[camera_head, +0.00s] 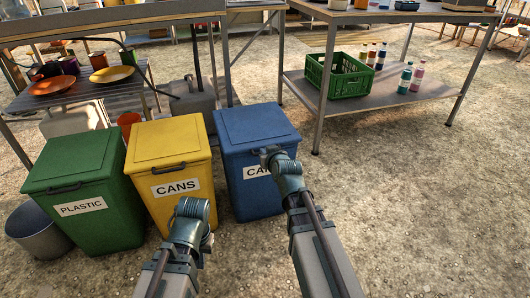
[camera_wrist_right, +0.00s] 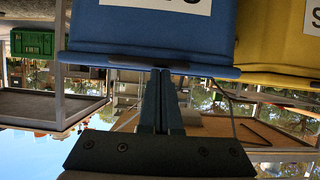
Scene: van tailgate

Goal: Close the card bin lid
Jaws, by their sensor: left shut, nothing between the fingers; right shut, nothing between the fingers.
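The blue bin (camera_head: 252,190) stands at the right end of a row of bins. Its front label begins "CA" and the rest is hidden behind my right arm. Its blue lid (camera_head: 255,124) lies flat on top and looks down on the rim. My right gripper (camera_head: 268,154) is shut and empty at the lid's front edge. In the right wrist view, which is upside down, the closed fingertips (camera_wrist_right: 160,74) are at the dark handle on that edge, seemingly touching it. My left gripper (camera_head: 193,207) is in front of the yellow bin, its fingers mostly hidden.
A yellow bin (camera_head: 170,158) labelled CANS and a green bin (camera_head: 85,175) labelled PLASTIC stand to the left, lids down. A grey bucket (camera_head: 38,232) is at far left. A table with a green crate (camera_head: 338,75) stands behind right. The gravel at right is clear.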

